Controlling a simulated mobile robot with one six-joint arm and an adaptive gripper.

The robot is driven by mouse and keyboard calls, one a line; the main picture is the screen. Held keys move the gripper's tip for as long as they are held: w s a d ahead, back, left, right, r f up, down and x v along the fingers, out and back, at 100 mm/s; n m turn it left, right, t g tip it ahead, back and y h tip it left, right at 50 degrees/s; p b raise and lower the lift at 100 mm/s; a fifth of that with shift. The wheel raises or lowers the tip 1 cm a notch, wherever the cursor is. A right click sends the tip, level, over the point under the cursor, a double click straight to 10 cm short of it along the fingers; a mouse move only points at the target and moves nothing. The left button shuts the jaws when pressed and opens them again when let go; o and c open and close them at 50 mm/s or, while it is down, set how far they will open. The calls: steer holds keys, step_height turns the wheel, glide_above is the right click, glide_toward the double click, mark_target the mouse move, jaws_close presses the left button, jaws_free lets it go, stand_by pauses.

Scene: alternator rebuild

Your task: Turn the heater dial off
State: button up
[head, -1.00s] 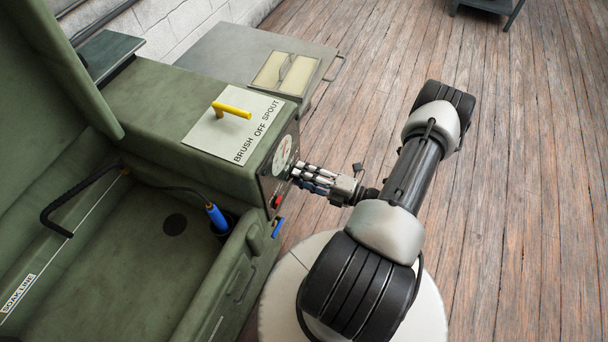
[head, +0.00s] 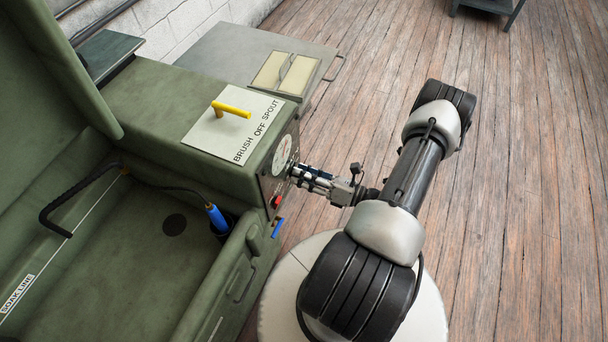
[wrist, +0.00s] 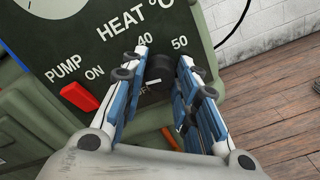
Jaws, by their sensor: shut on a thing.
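The heater dial (wrist: 159,68) is a black knob on the dark control panel under the words HEAT °C. In the wrist view it sits between my two fingers near their tips. The marks 40 and 50 show above it, and OFF shows partly below it. I cannot tell which mark the dial points at. My gripper (wrist: 164,64) is shut on the dial. In the head view my gripper (head: 294,173) reaches the panel on the end of the green washer (head: 150,120) and hides the dial.
The red pump switch (wrist: 78,96), beside ON, lies left of my fingers. A round gauge (head: 282,154) is above the gripper. A yellow handle (head: 231,109) stands on top. A blue-handled brush (head: 216,217) stands in the open basin. The wooden floor (head: 530,180) is clear at right.

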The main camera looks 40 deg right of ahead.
steer(key=shift+n, duration=3.8)
steer(key=o, duration=1.1)
steer(key=v, duration=1.2)
